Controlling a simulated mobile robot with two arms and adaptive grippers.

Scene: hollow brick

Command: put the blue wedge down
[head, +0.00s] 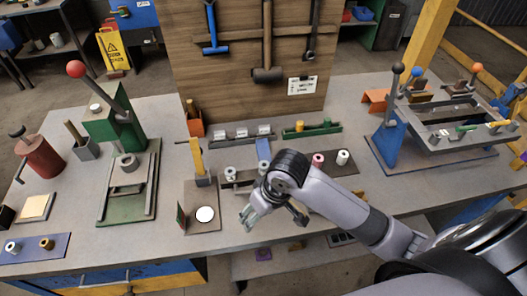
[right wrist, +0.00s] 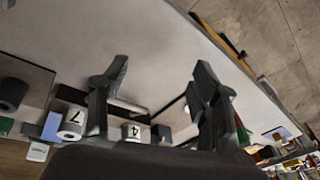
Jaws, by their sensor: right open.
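A flat, slanted blue piece (head: 263,148), which looks like the blue wedge, stands on the grey bench behind the row of cylinders. A blue patch (right wrist: 51,126) at the left of the right wrist view may be the same piece; I cannot be sure. My right gripper (head: 249,214) is above the bench near its front edge, in front of the blue piece and apart from it. In the right wrist view its two fingers (right wrist: 160,75) are spread, with nothing held between them. My left gripper is not in view.
Numbered white cylinders (right wrist: 73,123) stand in a dark rack (head: 240,178) behind my right gripper. A plate with a white disc (head: 205,214) lies left of it. A wooden tool board (head: 245,100) rises behind.

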